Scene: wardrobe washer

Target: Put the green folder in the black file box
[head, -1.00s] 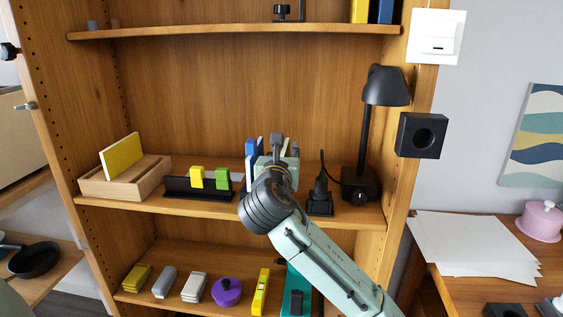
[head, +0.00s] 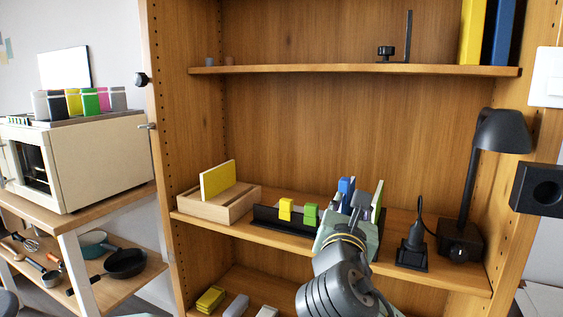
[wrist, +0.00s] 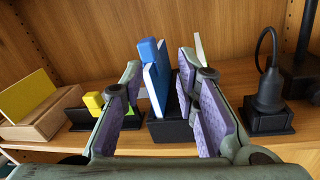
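The black file box (wrist: 171,131) stands on the middle shelf in the wrist view; in the head view my arm mostly hides it. A blue-topped folder with a white side (wrist: 155,78) stands upright in it. A thin pale panel with a greenish tint (wrist: 200,48) stands to its right, partly behind my right finger; it also shows in the head view (head: 377,200). I cannot tell if it is the green folder. My gripper (wrist: 160,72) is open, its purple-padded fingers on either side of the blue folder. No contact is clear.
Left of the box are a low black rack (head: 265,219) with yellow and green blocks and a wooden tray (head: 215,210) with a yellow panel. A black charger (head: 412,250) and lamp (head: 460,240) stand to the right. The upper shelf (head: 300,69) is overhead.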

